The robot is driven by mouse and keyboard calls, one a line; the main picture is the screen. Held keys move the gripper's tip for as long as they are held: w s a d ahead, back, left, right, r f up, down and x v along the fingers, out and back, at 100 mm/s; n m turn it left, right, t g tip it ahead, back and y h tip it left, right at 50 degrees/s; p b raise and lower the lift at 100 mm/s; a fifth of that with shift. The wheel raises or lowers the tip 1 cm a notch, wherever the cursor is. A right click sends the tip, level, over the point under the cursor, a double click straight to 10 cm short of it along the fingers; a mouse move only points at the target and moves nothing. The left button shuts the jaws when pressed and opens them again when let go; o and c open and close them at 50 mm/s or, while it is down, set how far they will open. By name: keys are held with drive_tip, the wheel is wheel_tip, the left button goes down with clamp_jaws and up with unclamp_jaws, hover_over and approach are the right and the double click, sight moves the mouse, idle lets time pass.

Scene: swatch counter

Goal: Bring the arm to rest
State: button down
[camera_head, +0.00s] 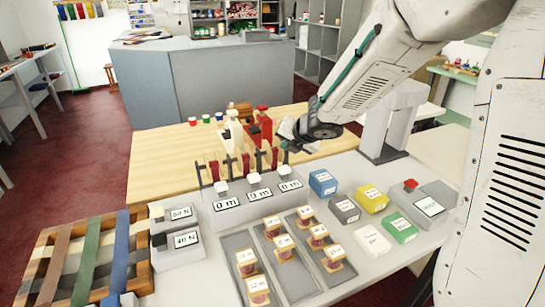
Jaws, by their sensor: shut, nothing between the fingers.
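My arm reaches in from the upper right of the head view and bends down toward the middle of the counter. My gripper (289,132) is at the arm's lower left end, beside the red and cream blocks at the back of the counter. It is small and partly hidden behind my dark wrist joint. It is shut and I see nothing held in it. Whether it touches anything behind it, I cannot tell.
Below it, a grey console (236,217) carries several "0 m" labels. Trays (238,242) of labelled spools stand in front, with coloured boxes (371,198) and a red button (410,185) to the right. Fabric strips on a wooden rack (140,225) lie left. Bare wooden table (160,165) shows behind.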

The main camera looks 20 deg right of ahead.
drive_tip(key=s+d+r+m+g+h, duration=0.1)
drive_tip(key=s+d+m+g+h, duration=0.4)
drive_tip(key=s+d+m, duration=0.9)
drive_tip(key=s+a+r+m+g+y, duration=0.1)
drive_tip(key=s+a+r+m, duration=0.1)
drive_tip(key=s+m, duration=0.3)
drive_tip(key=s+a+r+m+y, duration=0.1)
drive_tip(key=s+a+r+m, duration=0.2)
drive_tip(key=s, duration=0.7)
drive_tip(key=s+a+r+m+g+y, duration=0.1)
drive_tip(key=s+a+r+m, duration=0.2)
drive_tip(key=s+a+m, duration=0.2)
drive_tip(key=shift+s+a+r+m+g, duration=0.15)
drive_tip(key=shift+s+a+m+g, duration=0.2)
drive_tip(key=shift+s+m, duration=1.2)
drive_tip(key=shift+s+n, duration=0.2)
drive_tip(key=shift+n, duration=0.05)
